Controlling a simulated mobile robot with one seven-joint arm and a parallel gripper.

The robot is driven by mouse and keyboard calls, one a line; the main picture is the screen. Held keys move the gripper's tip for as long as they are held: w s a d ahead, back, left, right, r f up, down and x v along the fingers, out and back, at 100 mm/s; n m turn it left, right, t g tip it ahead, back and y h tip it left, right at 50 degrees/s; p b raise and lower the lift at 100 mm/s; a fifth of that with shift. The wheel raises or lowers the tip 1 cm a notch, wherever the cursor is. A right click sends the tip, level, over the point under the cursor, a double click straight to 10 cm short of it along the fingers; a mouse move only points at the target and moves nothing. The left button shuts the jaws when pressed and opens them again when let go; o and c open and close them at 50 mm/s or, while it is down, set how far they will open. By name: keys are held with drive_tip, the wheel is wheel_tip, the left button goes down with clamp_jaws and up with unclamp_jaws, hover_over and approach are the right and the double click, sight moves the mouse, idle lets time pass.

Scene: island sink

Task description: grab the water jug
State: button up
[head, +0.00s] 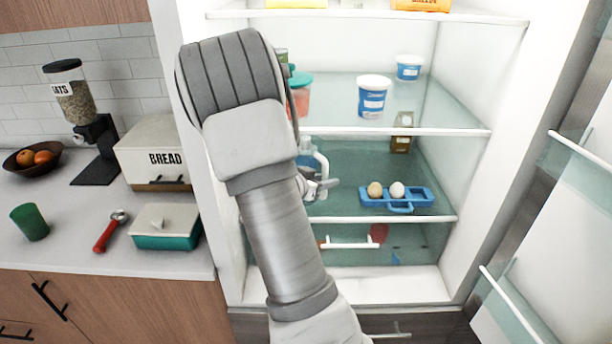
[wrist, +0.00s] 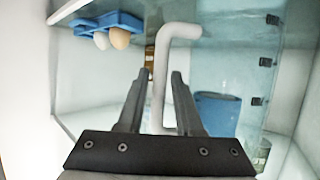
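The water jug shows in the head view as a pale bluish body (head: 306,152) with a white handle (head: 322,163), on the fridge's middle shelf. My forearm hides much of it. My gripper (head: 324,185) is at the handle. In the wrist view the handle (wrist: 182,31) is a bent pale bar, and its long straight part runs between the two fingers of my gripper (wrist: 159,74). The fingers are apart, with a visible gap on each side of the bar.
A blue egg tray (head: 402,207) with two eggs stands right of the jug, also in the wrist view (wrist: 109,20). A glass shelf (head: 430,110) with tubs (head: 373,98) is above. The fridge's side wall (head: 207,120) is close left; the open door (head: 560,200) is right.

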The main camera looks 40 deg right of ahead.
drive_tip(key=shift+x, duration=1.6)
drive_tip(key=shift+a, duration=0.1)
clamp_jaws()
